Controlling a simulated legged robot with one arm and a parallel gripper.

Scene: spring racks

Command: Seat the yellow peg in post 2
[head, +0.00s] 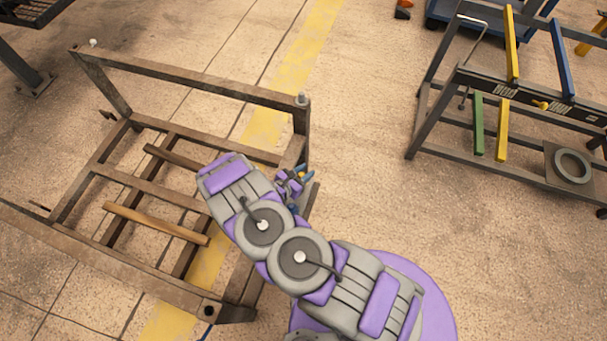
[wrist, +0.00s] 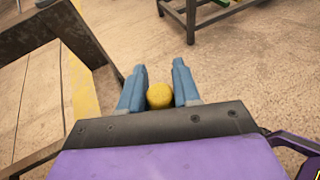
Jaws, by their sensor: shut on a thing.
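My gripper (wrist: 158,82) has blue fingers, closed on the round yellow end of the yellow peg (wrist: 160,96) in the wrist view. In the head view my gripper (head: 305,173) is beside the near right side of a brown metal rack (head: 190,84), partly hidden behind my arm. The peg's length and lower end cannot be made out. The rack has corner posts; a light-coloured pin tops the far right post (head: 302,100) and another the far left post (head: 93,44). The near post (head: 208,311) shows a dark hole. No number is readable, so I cannot tell which is post 2.
A dark rack (head: 436,107) with yellow, blue and green bars stands at the right. A grey ring (head: 573,164) lies on its low plate. Loose wooden bars (head: 157,223) lie across the brown rack. The floor between the two racks is clear.

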